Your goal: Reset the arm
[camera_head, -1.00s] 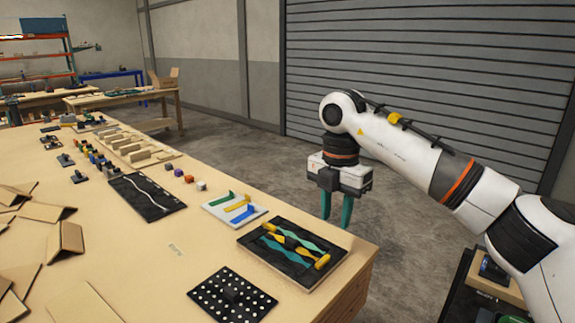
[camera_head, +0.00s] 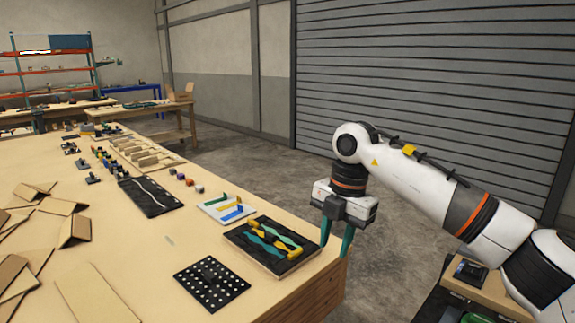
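My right arm comes in from the right. Its gripper (camera_head: 336,243) hangs fingers down by the right edge of the wooden table (camera_head: 200,270). The two green fingers stand apart with nothing seen between them, so it is open. It appears just beyond the table's corner, beside a dark board (camera_head: 272,263) with green and yellow wavy pieces. My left gripper is not in view.
On the table lie a black perforated plate (camera_head: 211,283), a white board with coloured pieces (camera_head: 226,208), a black panel with a white line (camera_head: 150,196) and cardboard pieces (camera_head: 93,294). Bare floor (camera_head: 255,158) lies beyond the table; a grey shutter (camera_head: 430,90) stands behind.

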